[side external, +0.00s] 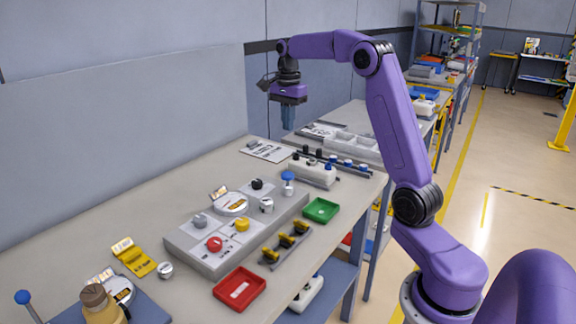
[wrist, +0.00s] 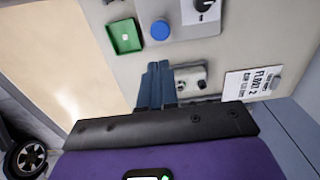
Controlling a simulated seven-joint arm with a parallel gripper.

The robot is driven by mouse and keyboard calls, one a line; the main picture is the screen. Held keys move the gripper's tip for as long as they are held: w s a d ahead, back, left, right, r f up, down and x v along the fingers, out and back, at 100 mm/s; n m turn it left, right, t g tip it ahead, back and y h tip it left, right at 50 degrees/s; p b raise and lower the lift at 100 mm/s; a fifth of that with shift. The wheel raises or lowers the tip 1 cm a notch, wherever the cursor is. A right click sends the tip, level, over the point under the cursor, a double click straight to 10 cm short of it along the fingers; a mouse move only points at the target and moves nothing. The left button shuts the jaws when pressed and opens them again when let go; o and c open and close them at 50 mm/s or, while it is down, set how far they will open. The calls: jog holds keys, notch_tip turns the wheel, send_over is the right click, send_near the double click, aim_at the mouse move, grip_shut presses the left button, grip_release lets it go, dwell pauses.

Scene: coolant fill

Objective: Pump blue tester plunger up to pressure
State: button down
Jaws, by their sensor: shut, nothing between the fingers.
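The blue tester plunger (side external: 288,177) stands upright at the far end of the grey panel block (side external: 190,255) in the side view. Its round blue top also shows from above in the wrist view (wrist: 160,31). My gripper (side external: 288,127) hangs pointing down, well above the bench, apart from the plunger. In the wrist view its blue fingers (wrist: 155,82) are together with nothing between them, and the plunger's top lies beyond their tips.
A green tray (side external: 321,210) sits beside the plunger, and a red tray (side external: 240,290) lies nearer. A white block with knobs (side external: 313,173) stands behind the plunger. A printed card (wrist: 252,83) lies on the bench. Yellow-and-black parts (side external: 286,241) sit in a rack near the front edge.

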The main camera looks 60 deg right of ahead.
aim_at(288, 174)
jog(key=shift+f, duration=0.1)
notch_tip(288, 174, down, 14)
jog(key=shift+r, duration=0.1)
dwell(0.6)
jog(key=shift+f, duration=1.5)
jog(key=shift+a, duration=0.1)
notch_tip(288, 174, up, 14)
jog(key=shift+r, duration=0.25)
dwell(1.1)
